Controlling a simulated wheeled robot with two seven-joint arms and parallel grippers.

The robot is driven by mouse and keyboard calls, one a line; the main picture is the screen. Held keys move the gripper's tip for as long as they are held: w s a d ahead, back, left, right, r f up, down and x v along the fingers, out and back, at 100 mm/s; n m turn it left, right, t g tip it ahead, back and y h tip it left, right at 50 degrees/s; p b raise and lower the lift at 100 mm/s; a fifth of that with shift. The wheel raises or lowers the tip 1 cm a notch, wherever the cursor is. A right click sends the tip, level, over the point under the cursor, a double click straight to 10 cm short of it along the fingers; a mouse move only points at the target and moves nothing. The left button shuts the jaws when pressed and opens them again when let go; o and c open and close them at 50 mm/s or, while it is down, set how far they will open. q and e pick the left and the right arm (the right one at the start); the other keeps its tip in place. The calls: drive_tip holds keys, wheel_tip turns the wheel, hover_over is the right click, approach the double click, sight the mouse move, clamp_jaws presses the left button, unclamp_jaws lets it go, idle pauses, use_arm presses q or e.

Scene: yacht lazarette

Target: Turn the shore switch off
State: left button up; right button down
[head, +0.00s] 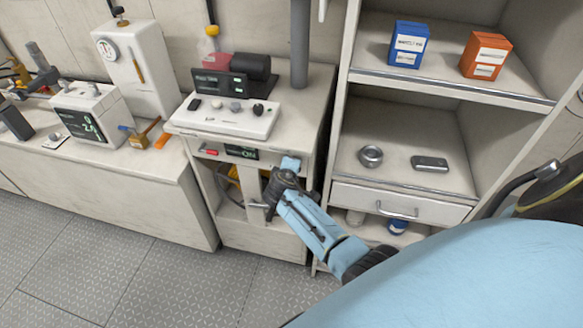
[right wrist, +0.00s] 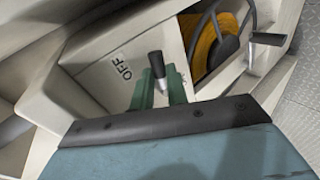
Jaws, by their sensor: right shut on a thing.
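The shore switch shows in the right wrist view as a small lever (right wrist: 157,67) with a black tip on a pale panel. An "OFF" label (right wrist: 122,69) is printed on the panel to the left of the lever, apart from it. My right gripper (right wrist: 160,86) is shut on the lever, with its green fingers on either side. In the head view my right gripper (head: 284,178) is at the right front of the white cabinet (head: 285,235) and hides the switch. My left gripper is not in view.
A small display (head: 241,152) and a control console (head: 225,118) are left of my gripper. A handle (right wrist: 268,38) juts out beside a compartment with a yellow coil (right wrist: 212,50). A shelf unit (head: 455,92) stands to the right. The floor (head: 170,285) in front is clear.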

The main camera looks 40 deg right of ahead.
drive_tip(key=shift+w+a+r+n+g, duration=0.1)
drive_tip(key=shift+r+n+g, duration=0.15)
drive_tip(key=shift+n+g, duration=0.15)
drive_tip(key=shift+h+p, duration=0.3)
drive_tip(key=c, duration=1.4)
unclamp_jaws()
drive_tip(key=p+v, duration=0.1)
drive_tip(key=v, duration=1.2)
drive_tip(key=shift+a+r+p, duration=0.15)
drive_tip(key=shift+r+p, duration=0.05)
drive_tip(key=shift+p, duration=0.2)
drive_tip(key=shift+f, duration=0.15)
